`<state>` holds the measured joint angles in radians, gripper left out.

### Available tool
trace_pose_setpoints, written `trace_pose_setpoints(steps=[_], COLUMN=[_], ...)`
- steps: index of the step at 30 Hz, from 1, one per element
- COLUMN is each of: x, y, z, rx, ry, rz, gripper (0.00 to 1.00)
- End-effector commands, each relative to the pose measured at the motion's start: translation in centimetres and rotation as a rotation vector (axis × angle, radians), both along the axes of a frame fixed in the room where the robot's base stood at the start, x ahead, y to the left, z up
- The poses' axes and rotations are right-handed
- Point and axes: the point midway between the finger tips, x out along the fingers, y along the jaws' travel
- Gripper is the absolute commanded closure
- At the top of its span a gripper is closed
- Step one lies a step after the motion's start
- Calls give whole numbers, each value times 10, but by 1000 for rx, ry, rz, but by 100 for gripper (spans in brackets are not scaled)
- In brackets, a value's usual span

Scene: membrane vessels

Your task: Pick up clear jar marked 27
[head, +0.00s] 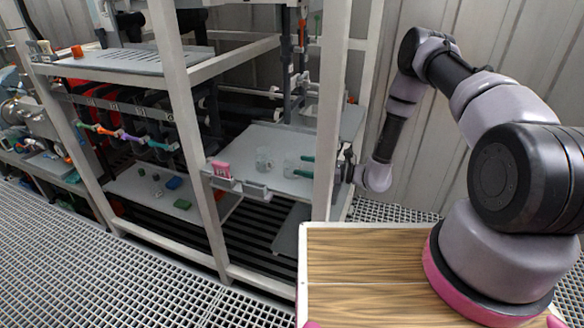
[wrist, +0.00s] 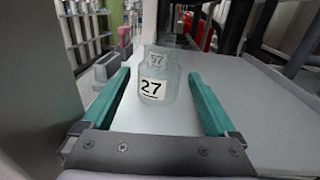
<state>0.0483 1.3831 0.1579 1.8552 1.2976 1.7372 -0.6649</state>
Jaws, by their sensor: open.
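The clear jar marked 27 (wrist: 153,88) stands upright on the grey shelf in the wrist view, its black-on-white label facing me. There is a visible gap between the jar and each finger, wider on the right. In the head view the jar (head: 291,167) is small and pale at the teal fingers of my gripper (head: 299,166), and its label cannot be read.
Another clear vessel (head: 264,159) stands to the left on the same shelf (head: 262,138). A pink item (head: 221,169) sits at the shelf's front left corner. A white rack post (head: 331,110) rises in front of my wrist. The shelf right of the jar is clear.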

Motion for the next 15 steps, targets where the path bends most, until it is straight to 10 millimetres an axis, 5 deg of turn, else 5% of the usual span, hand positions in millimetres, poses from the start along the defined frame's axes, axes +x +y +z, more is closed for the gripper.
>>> trace_pose_setpoints(steps=[6,14,15], x=[7,9,8], y=[28,31,31], z=[0,0,0], rx=[-1,-1,0], ry=[0,1,1], rz=[2,-1,-1], gripper=[7,7,15])
